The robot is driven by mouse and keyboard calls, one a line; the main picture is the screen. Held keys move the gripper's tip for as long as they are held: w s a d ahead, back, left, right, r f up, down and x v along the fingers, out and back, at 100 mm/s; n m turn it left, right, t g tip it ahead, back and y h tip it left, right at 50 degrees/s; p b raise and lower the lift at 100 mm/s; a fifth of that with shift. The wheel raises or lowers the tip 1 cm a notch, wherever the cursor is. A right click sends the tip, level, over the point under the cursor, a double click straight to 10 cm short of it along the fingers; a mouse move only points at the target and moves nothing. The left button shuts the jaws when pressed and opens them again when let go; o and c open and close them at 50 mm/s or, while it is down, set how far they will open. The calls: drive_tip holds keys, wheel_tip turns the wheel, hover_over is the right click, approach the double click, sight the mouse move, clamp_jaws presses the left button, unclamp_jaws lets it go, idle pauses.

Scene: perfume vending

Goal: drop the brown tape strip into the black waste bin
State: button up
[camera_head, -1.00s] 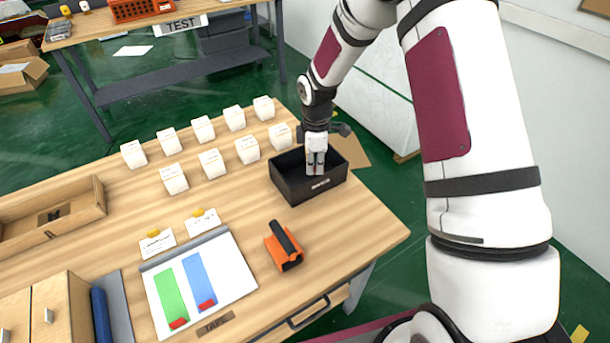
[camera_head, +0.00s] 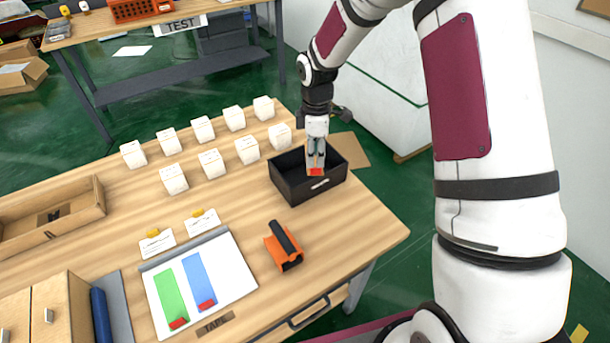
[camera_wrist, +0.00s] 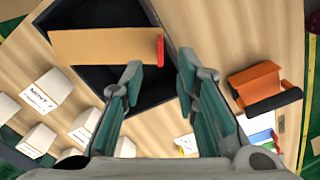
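The black waste bin (camera_head: 328,186) stands at the right end of the wooden table. My gripper (camera_head: 316,160) points down over it. In the wrist view my gripper (camera_wrist: 158,76) is open, with its two fingers apart and nothing between them. The brown tape strip (camera_wrist: 100,47) with a red end (camera_wrist: 160,50) shows beyond the fingertips, across the dark inside of the bin (camera_wrist: 92,78). In the head view the red end (camera_head: 316,172) shows just below the fingers. I cannot tell whether the strip is falling or resting in the bin.
An orange tape dispenser (camera_head: 284,250) lies in front of the bin. A white board (camera_head: 226,272) with green and blue strips is to its left. Several white boxes (camera_head: 247,150) stand behind. A wooden tray (camera_head: 92,212) is at the left.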

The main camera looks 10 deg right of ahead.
wheel_tip(320, 180, up, 7)
drive_tip(key=shift+r, duration=0.2)
idle(0.4)
drive_tip(key=s+d+r+m+t+h, duration=0.1)
drive_tip(key=s+r+m+t, duration=0.2)
drive_tip(key=s+r+m, duration=1)
drive_tip(key=s+r, duration=0.2)
drive_tip(key=s, duration=0.3)
drive_tip(key=s+r+m+t, duration=0.1)
drive_tip(key=s+r, duration=0.2)
drive_tip(key=s, duration=0.3)
drive_tip(key=s+r+m+t+y, duration=0.1)
drive_tip(key=s+r, duration=0.1)
drive_tip(key=s, duration=0.4)
drive_tip(key=shift+d+r+m, duration=0.3)
drive_tip(key=shift+r+m, duration=0.1)
